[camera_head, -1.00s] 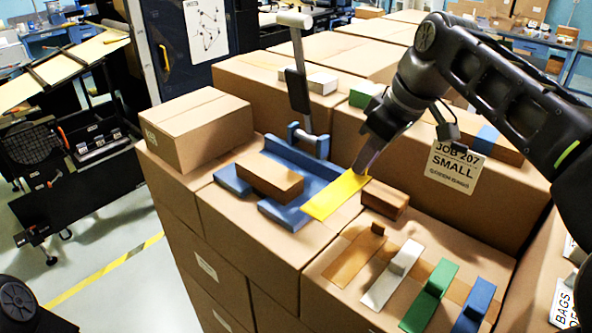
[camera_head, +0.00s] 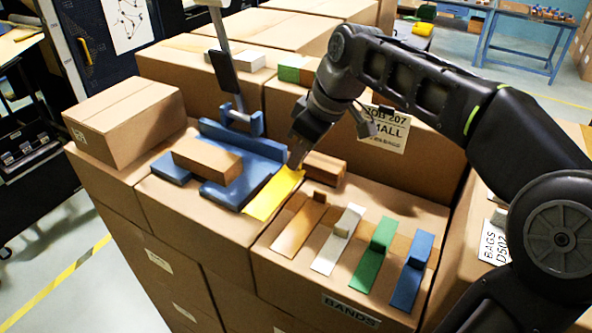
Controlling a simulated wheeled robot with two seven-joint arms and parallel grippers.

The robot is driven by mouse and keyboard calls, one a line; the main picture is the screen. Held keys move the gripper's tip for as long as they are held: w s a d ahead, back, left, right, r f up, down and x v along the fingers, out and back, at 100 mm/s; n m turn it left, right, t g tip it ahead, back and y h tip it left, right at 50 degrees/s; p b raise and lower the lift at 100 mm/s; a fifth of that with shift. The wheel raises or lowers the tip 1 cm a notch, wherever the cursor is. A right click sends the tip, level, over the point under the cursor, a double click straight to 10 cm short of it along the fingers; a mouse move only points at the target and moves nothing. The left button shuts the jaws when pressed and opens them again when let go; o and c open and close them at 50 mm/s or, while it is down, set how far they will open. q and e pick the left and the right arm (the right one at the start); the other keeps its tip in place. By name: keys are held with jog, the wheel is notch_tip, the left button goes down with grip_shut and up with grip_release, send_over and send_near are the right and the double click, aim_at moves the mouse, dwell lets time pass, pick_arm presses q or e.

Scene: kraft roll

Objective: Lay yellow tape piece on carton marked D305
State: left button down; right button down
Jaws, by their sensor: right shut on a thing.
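The yellow tape piece (camera_head: 272,196) is a flat strip on the cartons, beside the blue tray-like stand (camera_head: 237,180). My right gripper (camera_head: 296,163) points down at its far end and is shut on that end; the fingertips are partly hidden. The strip's near end reaches over the carton top, and I cannot tell if it touches. A small brown carton (camera_head: 207,158) rests on the blue stand; no marking on it is readable. I cannot read D305 on any carton in view. My left gripper is out of view.
Brown, white, green (camera_head: 370,262) and blue (camera_head: 411,275) strips lie on the carton labelled BANDS (camera_head: 350,310). A small brown block (camera_head: 325,167) is right of my gripper. A larger box (camera_head: 125,122) stands left. A BAGS D502 label (camera_head: 494,240) is at right.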

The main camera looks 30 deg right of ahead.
aim_at(300, 171)
jog(key=shift+f, duration=0.1)
notch_tip(300, 171, down, 3)
jog(key=shift+f+p, duration=0.1)
jog(key=shift+p, duration=0.25)
jog(key=shift+f, duration=0.35)
jog(key=shift+f, duration=0.2)
jog(key=c, duration=1.6)
grip_release()
